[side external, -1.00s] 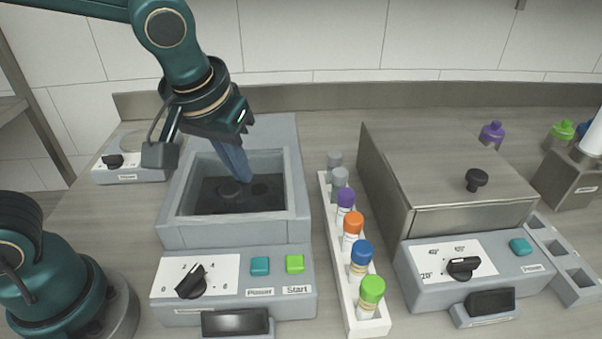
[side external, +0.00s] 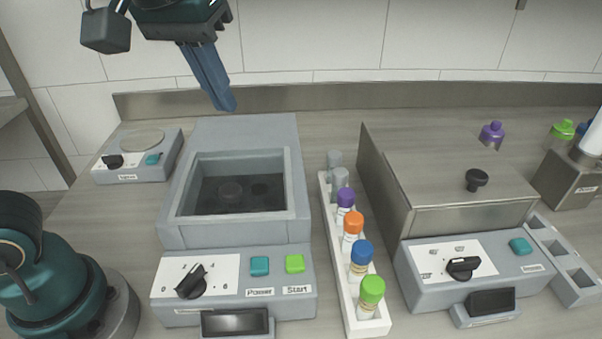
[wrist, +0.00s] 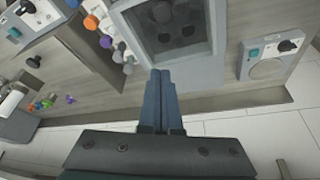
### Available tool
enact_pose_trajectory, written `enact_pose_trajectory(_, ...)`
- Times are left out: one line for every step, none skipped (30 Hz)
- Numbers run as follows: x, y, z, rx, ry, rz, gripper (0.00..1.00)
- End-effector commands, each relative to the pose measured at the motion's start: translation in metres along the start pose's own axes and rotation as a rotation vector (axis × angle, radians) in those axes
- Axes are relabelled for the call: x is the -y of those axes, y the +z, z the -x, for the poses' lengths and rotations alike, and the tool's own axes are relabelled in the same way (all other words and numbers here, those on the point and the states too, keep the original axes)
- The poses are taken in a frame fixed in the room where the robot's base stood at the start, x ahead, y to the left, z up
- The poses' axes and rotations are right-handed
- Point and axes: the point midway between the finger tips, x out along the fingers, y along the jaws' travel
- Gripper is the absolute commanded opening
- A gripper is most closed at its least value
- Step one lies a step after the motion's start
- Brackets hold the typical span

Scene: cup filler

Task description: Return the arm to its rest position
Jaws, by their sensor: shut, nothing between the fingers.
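My gripper (side external: 230,108) is high above the back of the bench in the side external view, apart from everything. Its blue-grey fingers point down and are shut with nothing between them. That machine (side external: 168,232) stands below my gripper in the side external view. Its dark well holds a round dark shape, and its front has a knob and Power and Start buttons.
A white rack (side external: 349,303) of capped tubes stands right of the machine. A steel lidded box (side external: 440,180) is further right, with several small bottles behind. A small device with a round plate (side external: 128,176) stands at back left. Air above the bench is free.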

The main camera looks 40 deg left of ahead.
Motion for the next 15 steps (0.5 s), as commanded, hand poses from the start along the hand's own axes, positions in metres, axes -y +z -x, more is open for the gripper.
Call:
enact_pose_trajectory(0.009, 0.004, 0.004, -0.008, 0.001, 0.023, 0.00)
enact_pose_trajectory(0.015, 0.007, 0.006, -0.010, 0.002, 0.035, 0.00)
enact_pose_trajectory(0.023, 0.013, 0.007, -0.015, 0.007, 0.044, 0.00)
enact_pose_trajectory(0.029, 0.019, 0.006, -0.019, 0.011, 0.044, 0.00)
enact_pose_trajectory(0.034, 0.025, 0.005, -0.022, 0.017, 0.040, 0.00)
enact_pose_trajectory(0.039, 0.033, 0.003, -0.028, 0.027, 0.029, 0.00)
enact_pose_trajectory(0.043, 0.039, 0.000, -0.032, 0.033, 0.019, 0.00)
enact_pose_trajectory(0.047, 0.046, -0.003, -0.036, 0.040, 0.006, 0.00)
enact_pose_trajectory(0.051, 0.054, -0.007, -0.043, 0.050, -0.012, 0.00)
enact_pose_trajectory(0.053, 0.060, -0.011, -0.048, 0.057, -0.028, 0.00)
enact_pose_trajectory(0.055, 0.066, -0.015, -0.053, 0.064, -0.044, 0.00)
enact_pose_trajectory(0.058, 0.074, -0.021, -0.059, 0.073, -0.068, 0.00)
enact_pose_trajectory(0.059, 0.080, -0.025, -0.064, 0.079, -0.086, 0.00)
enact_pose_trajectory(0.060, 0.085, -0.029, -0.069, 0.086, -0.105, 0.00)
enact_pose_trajectory(0.061, 0.092, -0.035, -0.075, 0.093, -0.130, 0.00)
